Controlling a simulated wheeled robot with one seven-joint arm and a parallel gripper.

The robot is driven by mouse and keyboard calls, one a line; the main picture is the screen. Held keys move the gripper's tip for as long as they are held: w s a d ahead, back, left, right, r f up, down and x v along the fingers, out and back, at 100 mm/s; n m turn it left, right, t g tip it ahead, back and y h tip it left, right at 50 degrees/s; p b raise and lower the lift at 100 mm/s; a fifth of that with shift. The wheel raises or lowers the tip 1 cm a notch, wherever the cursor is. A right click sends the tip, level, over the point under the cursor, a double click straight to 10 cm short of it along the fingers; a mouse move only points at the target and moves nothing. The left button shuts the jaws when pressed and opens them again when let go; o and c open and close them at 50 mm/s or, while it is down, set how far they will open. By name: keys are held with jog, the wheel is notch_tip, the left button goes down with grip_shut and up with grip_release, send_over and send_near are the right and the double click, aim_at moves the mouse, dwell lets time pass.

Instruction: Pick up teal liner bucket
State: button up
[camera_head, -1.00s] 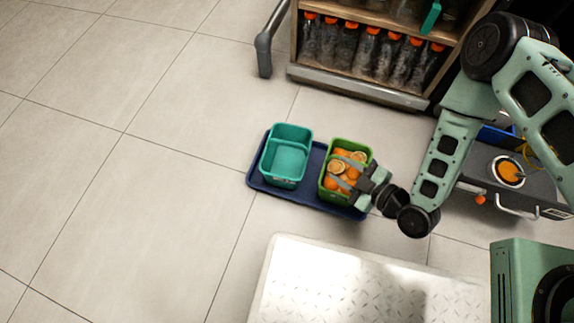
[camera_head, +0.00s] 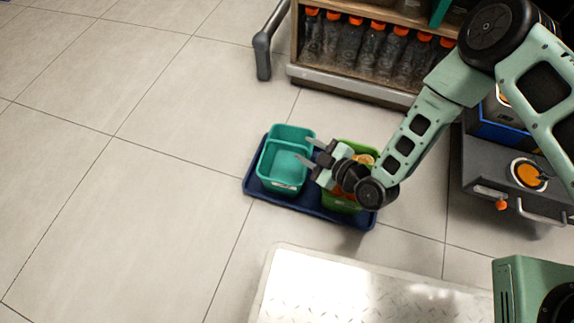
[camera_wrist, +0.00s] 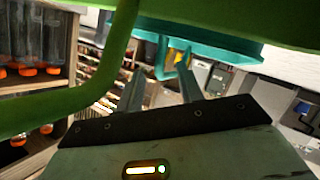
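The teal liner bucket (camera_head: 283,163) stands upright on the left part of a dark blue tray on the floor. It looks empty, with a ledge or divider towards its back. My gripper (camera_head: 306,152) is open, with its fingers apart and pointing at the bucket's right side. The fingertips look close to its rim; whether they touch it, I cannot tell. In the wrist view, the teal bucket (camera_wrist: 215,45) shows beyond my open fingers (camera_wrist: 160,65), partly hidden by a green shape.
A green bucket (camera_head: 342,204) with oranges stands on the tray (camera_head: 302,204) under my gripper, mostly hidden. A shelf (camera_head: 360,88) with several orange-capped bottles stands behind. A pale metal plate (camera_head: 350,290) lies in front. The floor at left is clear.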

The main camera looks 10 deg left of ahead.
jog(key=b+x, duration=0.2)
jog(key=x, duration=0.1)
jog(key=shift+a+f, duration=0.1)
jog(key=shift+f, duration=0.2)
jog(key=shift+w+a, duration=0.15)
jog(key=shift+a, duration=0.1)
jog(key=shift+c, duration=0.4)
grip_shut()
jog(key=shift+r, duration=0.1)
